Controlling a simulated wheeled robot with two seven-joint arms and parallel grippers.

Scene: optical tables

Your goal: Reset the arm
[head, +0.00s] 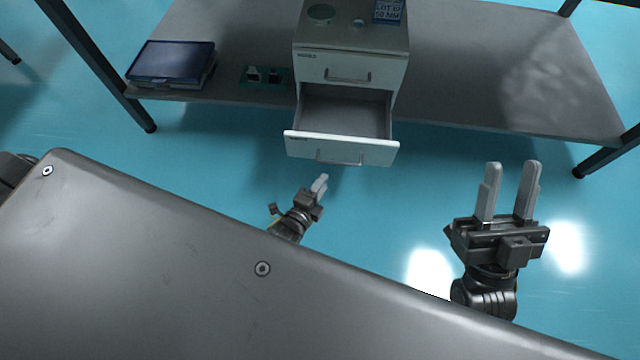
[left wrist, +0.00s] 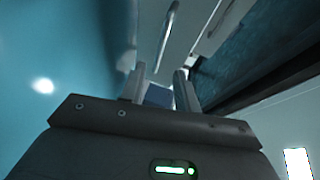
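My left gripper (head: 319,182) is small in the head view, just below the front of the pulled-out lower drawer (head: 342,150). Its two fingers overlap there, seen from the side. In the left wrist view its fingers (left wrist: 160,84) stand apart, with a small bluish patch between them that I cannot identify. My right gripper (head: 511,165) is open and empty, its two fingers parallel and pointing up the picture, over the floor right of the drawer.
A white drawer cabinet (head: 396,66) stands on a grey table (head: 470,60); its upper drawer is shut, and the open lower one looks empty. A dark-blue box (head: 172,62) and small parts on a green board (head: 252,82) lie to the left. Blue floor is clear between.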

